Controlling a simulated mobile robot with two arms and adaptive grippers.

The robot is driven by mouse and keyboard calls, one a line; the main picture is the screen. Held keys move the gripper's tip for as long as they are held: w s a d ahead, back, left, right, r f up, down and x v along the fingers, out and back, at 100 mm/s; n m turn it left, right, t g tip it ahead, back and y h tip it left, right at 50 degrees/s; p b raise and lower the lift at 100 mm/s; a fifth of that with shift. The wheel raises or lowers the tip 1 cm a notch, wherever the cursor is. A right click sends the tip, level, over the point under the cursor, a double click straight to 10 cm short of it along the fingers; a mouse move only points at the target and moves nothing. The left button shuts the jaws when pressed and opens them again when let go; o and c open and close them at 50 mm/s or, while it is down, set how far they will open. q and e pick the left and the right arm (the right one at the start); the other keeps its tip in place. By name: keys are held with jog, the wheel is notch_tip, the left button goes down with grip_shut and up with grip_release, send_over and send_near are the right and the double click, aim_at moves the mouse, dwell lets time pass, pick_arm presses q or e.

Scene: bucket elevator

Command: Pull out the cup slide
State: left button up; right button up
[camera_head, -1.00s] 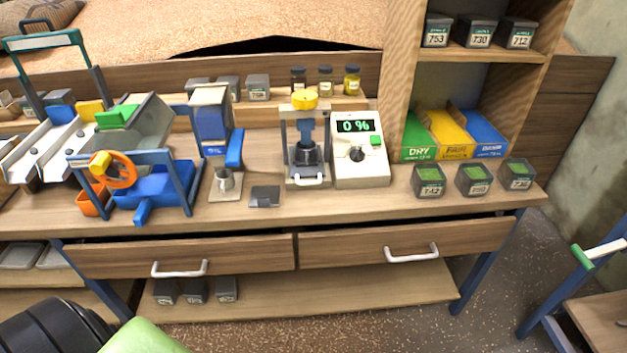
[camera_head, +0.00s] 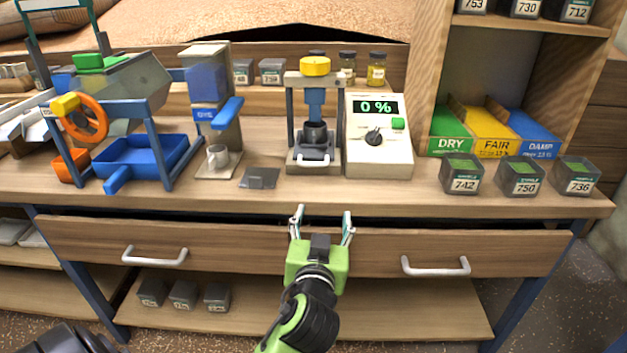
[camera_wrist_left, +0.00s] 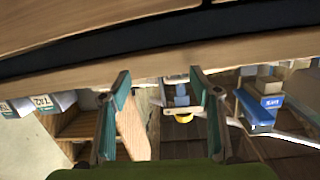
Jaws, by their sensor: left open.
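The cup slide (camera_head: 311,162) sits at the foot of the press (camera_head: 291,120) on the workbench, with a small white handle at its front. A dark cup (camera_head: 315,135) stands above it, under the press's blue plunger. My left gripper (camera_head: 322,213) is open and empty in front of the bench's front edge, below and nearer than the slide, not touching it. In the left wrist view the open fingers (camera_wrist_left: 159,84) spread beneath the wooden bench edge. The press's yellow knob (camera_wrist_left: 183,118) shows between them in that view. My right gripper is not in view.
A white meter (camera_head: 379,150) reading 0 % stands just right of the press. A dark flat plate (camera_head: 260,178) and a blue dispenser (camera_head: 211,100) are to its left. Labelled dark boxes (camera_head: 461,175) stand at right.

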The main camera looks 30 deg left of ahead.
pick_arm(q)
jog(key=n+y, duration=0.2)
send_near(314, 165)
jog(key=shift+t, duration=0.3)
jog(key=x, duration=0.5)
jog(key=b+x, duration=0.1)
jog(key=x, duration=0.4)
jog(key=shift+w+a+f, duration=0.2)
jog(key=shift+a, duration=0.15)
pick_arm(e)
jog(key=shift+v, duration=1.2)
pick_arm(q)
jog(key=shift+c, duration=0.3)
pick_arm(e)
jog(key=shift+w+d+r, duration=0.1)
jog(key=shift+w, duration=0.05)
